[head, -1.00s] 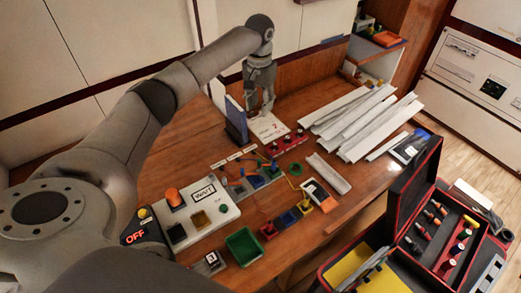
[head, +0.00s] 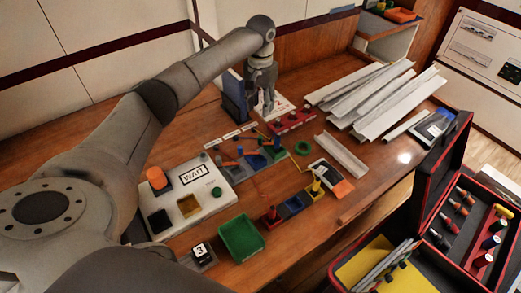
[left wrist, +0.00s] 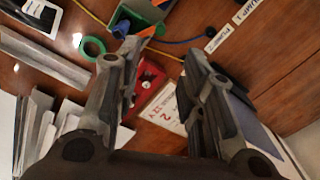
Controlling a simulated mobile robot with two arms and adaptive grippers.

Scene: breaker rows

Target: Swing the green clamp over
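My left gripper (head: 268,106) points down at the back of the bench, beside an upright dark blue plate (head: 234,110). In the left wrist view its two fingers (left wrist: 160,85) stand apart with nothing between them. A green block (left wrist: 142,14) with a blue piece at it shows at the top of the wrist view; it also seems to be the green one in the rear row of coloured blocks (head: 275,153). I cannot tell for sure that it is the green clamp. The gripper is apart from it. My right gripper is not in view.
A red strip (head: 292,122) with several knobs lies near the gripper. A green tape ring (head: 303,148), white channels (head: 370,98), a green tray (head: 241,238), a white panel marked WAIT (head: 190,195) and an open red-edged case (head: 425,190) crowd the bench.

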